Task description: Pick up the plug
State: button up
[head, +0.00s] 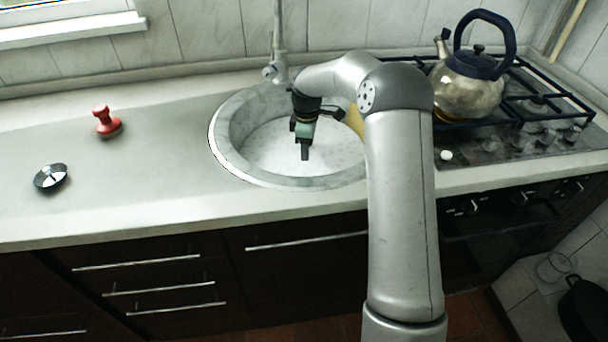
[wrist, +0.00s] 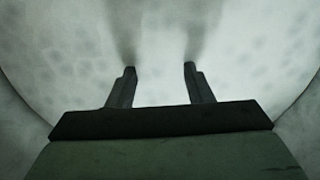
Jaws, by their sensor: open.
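No thing in view is plainly a plug. Two small things on the counter left of the sink could be it, and I cannot tell which. One is a red piece with a knob on a wider base (head: 107,122), standing upright. My gripper (head: 304,154) points down over the sink basin, well right of both. In the wrist view my gripper (wrist: 160,72) is open, with nothing between its fingers and only pale mottled basin below.
The round sink (head: 222,153) has a raised rim, and a tap (head: 279,45) stands behind it. A kettle (head: 468,92) stands on the gas hob (head: 545,115) at the right. The counter (head: 150,180) between the small things and the sink is clear.

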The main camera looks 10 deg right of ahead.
aim_at(304, 165)
jog(key=f, duration=0.6)
jog(key=shift+w+a+f, duration=0.1)
jog(key=shift+a+f, duration=0.15)
jog(key=shift+a, duration=0.05)
grip_shut()
